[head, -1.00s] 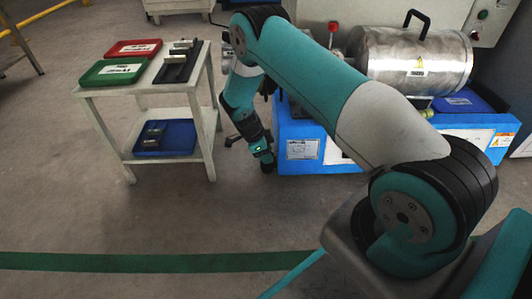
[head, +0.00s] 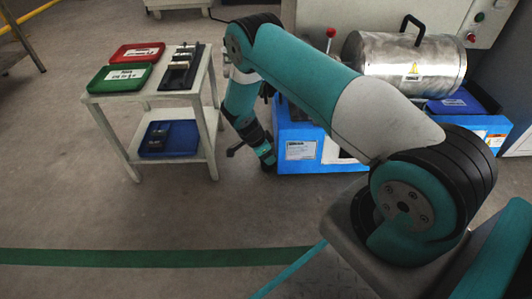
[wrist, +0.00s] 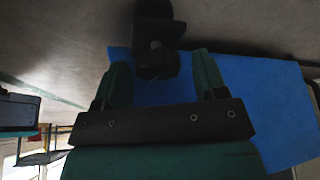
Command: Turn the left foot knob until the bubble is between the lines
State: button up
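In the wrist view a dark foot knob (wrist: 157,62) shows on its black foot against the blue machine base (wrist: 260,100). My gripper (wrist: 162,60) is open, with one green finger on each side of the knob. A gap shows at the right finger; I cannot tell whether the left one touches. In the head view my gripper (head: 267,160) is low, near the left end of the blue base (head: 300,130); the left foot is hidden or too dark there. I cannot make out a bubble or its lines in either view.
A white table (head: 150,95) left of my gripper holds a red tray (head: 137,52), a green tray (head: 120,78) and a black fixture (head: 180,68). A blue bin (head: 168,138) sits on its lower shelf. A metal drum (head: 405,65) tops the base. The front floor is clear.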

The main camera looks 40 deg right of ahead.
jog(key=shift+s+f, duration=0.15)
jog(key=shift+d+f+m+g+b, duration=0.1)
jog(key=shift+f+m+g+b, duration=0.15)
jog(key=shift+m+b, duration=0.8)
jog(key=m+g+b, duration=0.1)
jog(key=m+b, duration=0.1)
jog(key=b, duration=0.1)
jog(key=shift+b, duration=0.35)
jog(key=d+p+v, duration=0.1)
jog(key=p+v, duration=1.1)
jog(key=v, duration=0.7)
jog(key=s+r+p, duration=0.2)
jog(key=s+r, duration=0.1)
jog(key=r, duration=0.5)
jog(key=s+r+h+p, duration=0.1)
jog(key=s+r+p, duration=0.1)
jog(key=r, duration=0.6)
jog(key=shift+s+a+r+n+p, duration=0.2)
jog(key=shift+s+r+n+p, duration=0.15)
jog(key=shift+s, duration=0.45)
jog(key=shift+r+g, duration=0.15)
jog(key=shift+g, duration=0.1)
